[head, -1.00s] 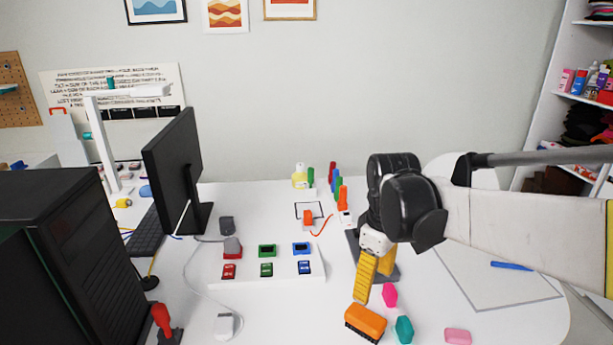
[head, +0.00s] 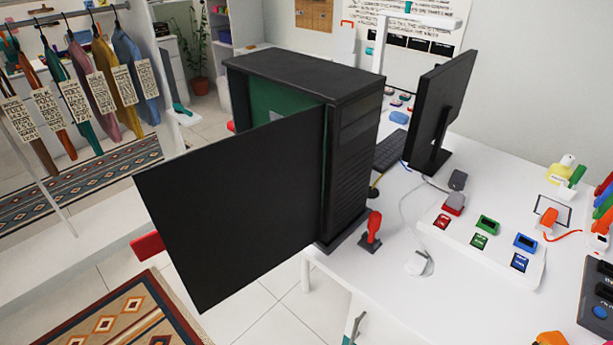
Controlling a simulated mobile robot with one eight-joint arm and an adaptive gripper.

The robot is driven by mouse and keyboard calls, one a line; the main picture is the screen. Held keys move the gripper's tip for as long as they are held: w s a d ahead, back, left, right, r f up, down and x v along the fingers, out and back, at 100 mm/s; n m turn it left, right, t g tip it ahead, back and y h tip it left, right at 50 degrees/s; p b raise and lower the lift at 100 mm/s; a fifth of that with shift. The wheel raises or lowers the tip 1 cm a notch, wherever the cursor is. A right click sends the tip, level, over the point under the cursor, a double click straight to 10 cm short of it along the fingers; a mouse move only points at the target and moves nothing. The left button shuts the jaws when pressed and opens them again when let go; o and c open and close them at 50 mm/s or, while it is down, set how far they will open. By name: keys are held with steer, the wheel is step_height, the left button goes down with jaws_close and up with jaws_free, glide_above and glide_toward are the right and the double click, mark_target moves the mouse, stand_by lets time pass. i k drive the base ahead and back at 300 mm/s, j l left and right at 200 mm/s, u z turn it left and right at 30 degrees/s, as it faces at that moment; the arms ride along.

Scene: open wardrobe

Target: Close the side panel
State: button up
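The side panel (head: 235,205) is a large flat black sheet in the head view. It stands swung out from the black computer case (head: 345,85), with its right edge at the case's near front corner and its free edge out to the lower left. A strip of the green interior (head: 275,98) shows above the panel's top edge. The panel hides most of the case's open side. The case stands upright at the left end of the white desk.
A monitor (head: 440,112) and keyboard (head: 390,150) are right of the case. A red-handled tool (head: 371,228) stands close to its front corner. Clothes (head: 95,85) hang at the left. Open floor and a patterned rug (head: 125,318) lie below the panel.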

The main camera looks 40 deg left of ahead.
mark_target(226, 213)
steer(key=u, duration=2)
